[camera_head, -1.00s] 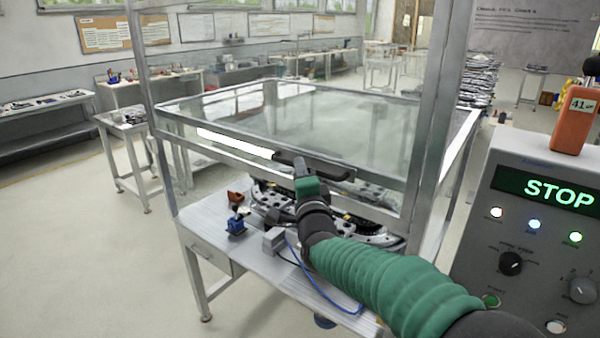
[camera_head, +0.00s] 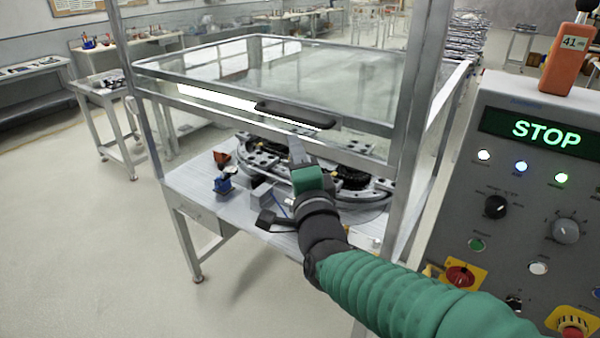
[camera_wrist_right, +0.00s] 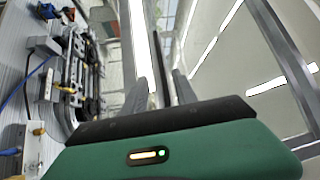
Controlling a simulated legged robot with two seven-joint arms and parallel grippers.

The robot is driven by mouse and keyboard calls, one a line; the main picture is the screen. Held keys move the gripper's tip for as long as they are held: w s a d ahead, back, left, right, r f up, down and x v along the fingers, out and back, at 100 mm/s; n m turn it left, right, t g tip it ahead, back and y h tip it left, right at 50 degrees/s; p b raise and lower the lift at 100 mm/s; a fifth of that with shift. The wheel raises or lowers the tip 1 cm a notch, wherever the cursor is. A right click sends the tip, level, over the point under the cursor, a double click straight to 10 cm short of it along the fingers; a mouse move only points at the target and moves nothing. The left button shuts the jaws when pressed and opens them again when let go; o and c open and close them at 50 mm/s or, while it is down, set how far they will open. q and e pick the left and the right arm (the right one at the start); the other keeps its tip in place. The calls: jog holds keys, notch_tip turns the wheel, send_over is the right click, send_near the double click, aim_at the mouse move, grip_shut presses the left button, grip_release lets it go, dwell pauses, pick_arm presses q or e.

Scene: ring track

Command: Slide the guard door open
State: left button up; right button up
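The guard door (camera_head: 250,134) is a clear panel in a grey metal frame, standing above the table. Its black bar handle (camera_head: 295,114) sits on the front bar. My right gripper (camera_head: 297,140) reaches up from below, its fingertips just under the handle and apart from it in the head view. In the right wrist view the two grey fingers (camera_wrist_right: 163,66) are spread, with the dark handle (camera_wrist_right: 160,75) showing between them, apparently beyond the tips. The ring track (camera_head: 350,178) shows below the door. My left gripper is not in view.
The control panel (camera_head: 530,190) at right reads STOP, and an orange device labelled 41 (camera_head: 568,60) stands on it. A metal post (camera_head: 418,110) stands near my right arm. Small blue (camera_head: 224,183) and brown parts lie on the table (camera_head: 190,182).

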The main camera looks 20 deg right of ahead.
jog(key=s, duration=0.3)
jog(key=shift+s+a+f, duration=0.2)
jog(key=shift+s+f, duration=0.15)
jog(key=shift+s, duration=0.05)
notch_tip(320, 180, down, 19)
jog(key=s+n+g+y+p, duration=0.2)
jog(key=s+n+g, duration=0.1)
jog(key=n+g, duration=0.55)
jog(key=s+d+f+n+g+p, duration=0.1)
jog(key=s+d+f+n+g, duration=0.1)
jog(key=s+f+n+g, duration=0.6)
jog(key=s+f+n, duration=0.1)
jog(key=s+f, duration=0.6)
jog(key=s, duration=0.1)
jog(key=shift+s+d+p, duration=0.25)
jog(key=shift+d+p, duration=0.05)
jog(key=shift+w+r, duration=0.1)
